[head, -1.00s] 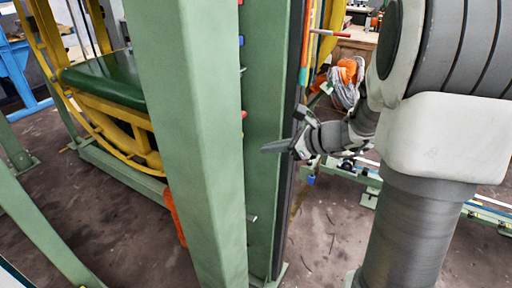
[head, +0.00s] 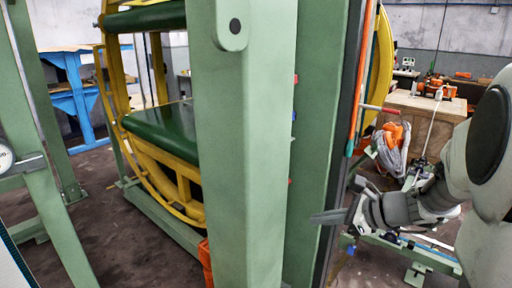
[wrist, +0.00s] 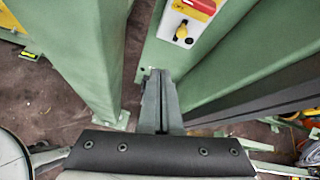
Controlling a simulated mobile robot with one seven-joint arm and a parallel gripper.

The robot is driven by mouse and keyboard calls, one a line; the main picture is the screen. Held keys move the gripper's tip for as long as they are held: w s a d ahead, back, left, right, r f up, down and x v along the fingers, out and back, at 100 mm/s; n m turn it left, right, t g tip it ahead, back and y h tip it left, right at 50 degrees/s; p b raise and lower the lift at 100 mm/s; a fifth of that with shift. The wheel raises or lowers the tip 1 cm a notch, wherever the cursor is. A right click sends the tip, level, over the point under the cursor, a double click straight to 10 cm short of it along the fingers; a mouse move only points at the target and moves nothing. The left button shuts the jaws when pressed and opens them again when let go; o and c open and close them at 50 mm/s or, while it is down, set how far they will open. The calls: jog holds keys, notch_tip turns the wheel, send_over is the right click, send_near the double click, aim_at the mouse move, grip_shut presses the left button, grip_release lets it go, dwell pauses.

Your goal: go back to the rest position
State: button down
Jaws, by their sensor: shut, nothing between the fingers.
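My gripper (head: 330,216) is at the right of the head view, beside the dark edge of the green machine column (head: 322,120). Its grey fingers are together with nothing between them. In the wrist view the closed fingers (wrist: 160,98) point away between two green posts. My arm comes in from the right side of the head view. I cannot tell whether the fingertips touch the column.
A thick green post (head: 245,150) stands in front of the yellow ring (head: 180,185). A red and yellow switch (wrist: 195,8) sits on green metal in the wrist view. A wooden bench (head: 425,115) and coiled grey cable (head: 392,155) are behind. Dark floor (head: 130,250) shows at left.

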jog(key=s+a+r+n+g+h+p, duration=0.1)
jog(key=s+a+r+n+h+p, duration=0.1)
jog(key=s+r+n+h+p, duration=0.2)
jog(key=s+a+r+n+g+h+p, duration=0.1)
jog(key=s+a+r+n+h+p, duration=0.2)
jog(key=s+r+n, duration=0.8)
jog(key=shift+s+a+r+n+h+p, duration=0.4)
jog(key=shift+s+n+p, duration=1.55)
jog(key=shift+n, duration=2.55)
jog(key=shift+s+d+f+b, duration=0.15)
jog(key=shift+s+f+b, duration=0.05)
jog(key=shift+s+b, duration=0.35)
